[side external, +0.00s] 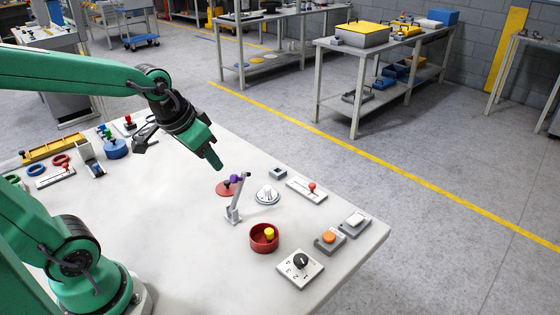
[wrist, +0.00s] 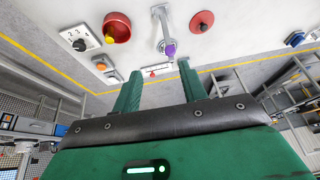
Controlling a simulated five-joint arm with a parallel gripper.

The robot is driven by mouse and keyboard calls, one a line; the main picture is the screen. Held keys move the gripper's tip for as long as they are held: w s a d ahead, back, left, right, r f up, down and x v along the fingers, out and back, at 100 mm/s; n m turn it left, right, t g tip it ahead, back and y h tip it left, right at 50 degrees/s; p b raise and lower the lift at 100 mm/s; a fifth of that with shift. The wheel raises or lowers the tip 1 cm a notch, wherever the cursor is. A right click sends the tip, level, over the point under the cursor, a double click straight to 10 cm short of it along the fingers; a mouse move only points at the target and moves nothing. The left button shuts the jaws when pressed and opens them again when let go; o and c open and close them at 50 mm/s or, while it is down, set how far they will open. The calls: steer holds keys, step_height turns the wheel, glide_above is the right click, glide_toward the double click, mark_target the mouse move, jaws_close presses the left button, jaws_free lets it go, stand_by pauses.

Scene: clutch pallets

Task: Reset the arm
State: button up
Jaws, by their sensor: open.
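My gripper (side external: 212,158) is over the white table (side external: 180,250) in the side external view, pointing down and to the right, above and behind the lever with the purple knob (side external: 234,205). In the wrist view the two green fingers of my gripper (wrist: 160,85) are spread apart with nothing between them. The lever's purple knob (wrist: 170,50) shows just beyond the fingers, apart from them. A red disc with a dark knob (side external: 226,187) lies beside the lever. A red bowl with a yellow knob (side external: 264,242) stands in front of it.
A blue drum (side external: 116,149) and rings stand at the left. The table's front middle is bare.

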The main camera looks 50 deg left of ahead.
steer(key=s+d+r, duration=0.2)
steer(key=s+r, duration=0.1)
steer(key=s, duration=0.4)
steer(key=shift+s+d+t, duration=0.25)
steer(key=shift+d+t, duration=0.05)
steer(key=shift+d, duration=0.05)
stand_by(0.7)
